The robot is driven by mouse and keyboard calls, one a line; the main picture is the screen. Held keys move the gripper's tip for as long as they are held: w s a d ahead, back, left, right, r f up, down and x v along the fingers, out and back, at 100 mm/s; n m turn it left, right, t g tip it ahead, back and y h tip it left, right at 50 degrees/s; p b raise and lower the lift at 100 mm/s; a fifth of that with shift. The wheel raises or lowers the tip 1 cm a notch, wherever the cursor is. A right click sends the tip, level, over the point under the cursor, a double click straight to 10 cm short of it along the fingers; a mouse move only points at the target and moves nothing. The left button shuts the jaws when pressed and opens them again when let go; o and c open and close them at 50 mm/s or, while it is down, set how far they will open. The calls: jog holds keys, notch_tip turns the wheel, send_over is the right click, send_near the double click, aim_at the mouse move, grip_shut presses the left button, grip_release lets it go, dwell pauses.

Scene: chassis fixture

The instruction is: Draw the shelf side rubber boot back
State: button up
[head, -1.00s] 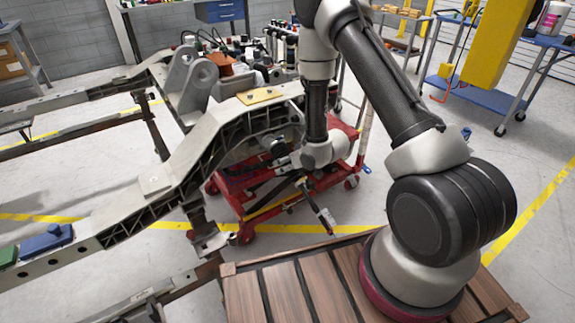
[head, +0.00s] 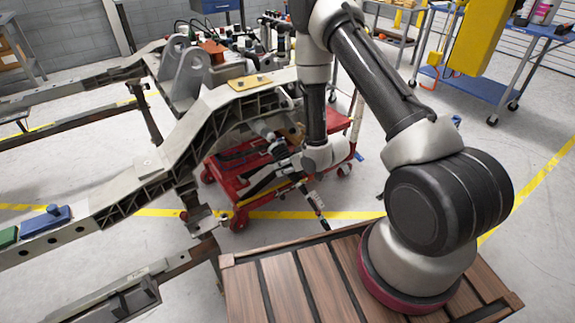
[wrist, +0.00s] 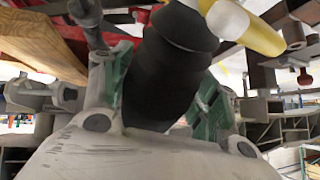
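A thick black cylinder (wrist: 165,75), which looks like the rubber boot, stands tilted in the middle of the wrist view. My gripper (wrist: 160,100) has its two green-padded fingers on either side of it. The left pad looks close against the black side. A thin gap may show by the right pad, so I cannot tell whether both touch. Beyond the boot's upper end is a white and yellow cylinder (wrist: 245,25). In the head view my gripper (head: 272,150) is small, beside the grey chassis rail (head: 205,125); the boot cannot be made out clearly there.
A red trolley (head: 222,178) stands beneath the gripper area. A wooden deck (head: 290,285) is in front. A yellow post (head: 480,40) and blue cart (head: 475,88) stand at the right. Floor between deck and cart is clear.

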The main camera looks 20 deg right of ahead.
aim_at(300, 174)
jog(key=shift+o, duration=1.4)
jog(key=v, duration=0.7)
jog(key=shift+s+d+r, duration=0.1)
jog(key=shift+s+r, duration=0.05)
jog(key=shift+r, duration=0.05)
